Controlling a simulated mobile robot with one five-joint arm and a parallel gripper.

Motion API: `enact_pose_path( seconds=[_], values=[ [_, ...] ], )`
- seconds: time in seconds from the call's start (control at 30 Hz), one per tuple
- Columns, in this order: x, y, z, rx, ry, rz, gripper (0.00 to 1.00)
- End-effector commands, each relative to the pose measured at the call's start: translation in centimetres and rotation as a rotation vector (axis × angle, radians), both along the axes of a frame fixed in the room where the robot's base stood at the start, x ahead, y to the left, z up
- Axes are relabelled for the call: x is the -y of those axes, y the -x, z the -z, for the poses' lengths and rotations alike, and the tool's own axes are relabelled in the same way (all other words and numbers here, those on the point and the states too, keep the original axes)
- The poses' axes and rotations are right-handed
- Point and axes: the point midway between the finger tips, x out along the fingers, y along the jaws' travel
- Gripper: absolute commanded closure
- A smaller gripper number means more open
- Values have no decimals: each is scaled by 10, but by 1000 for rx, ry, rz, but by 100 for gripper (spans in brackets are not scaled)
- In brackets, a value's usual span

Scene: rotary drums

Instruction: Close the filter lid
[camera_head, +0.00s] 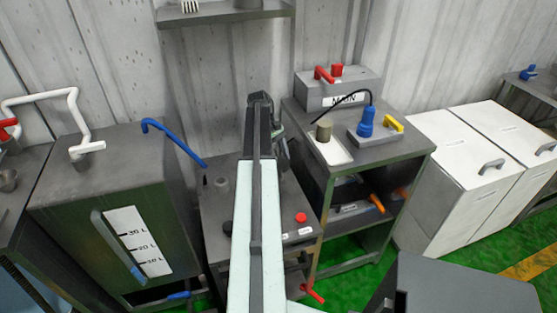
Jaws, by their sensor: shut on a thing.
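The dark middle cabinet (212,205) stands straight ahead, with a red button (301,218) on its top. My pale and dark arm reaches up the picture across this cabinet and hides much of its top. My gripper (283,152) is at the far end of the arm, mostly behind the arm's own dark links. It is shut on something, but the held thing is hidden. I cannot make out the filter lid or how far it stands open.
A dark tank (75,195) with a level scale and a blue pipe (172,142) stands close on the left. A shelf unit (410,157) with a blue tool (366,122) stands on the right. White bins (452,160) are farther right. A shelf (225,13) hangs above.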

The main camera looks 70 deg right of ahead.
Motion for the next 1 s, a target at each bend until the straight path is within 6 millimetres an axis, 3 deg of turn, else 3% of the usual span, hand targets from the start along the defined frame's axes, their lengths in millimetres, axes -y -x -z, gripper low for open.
enact_pose_path(
  seconds=[0.4,0.43,0.5,0.83,1.0],
  values=[
    [-2,0,0,-4,-1,10,100],
    [-2,0,0,-4,-2,10,23],
    [-2,0,0,-4,-1,9,6],
    [-1,-2,-2,-1,0,5,6],
    [1,-7,-18,-1,0,5,6]
  ],
)
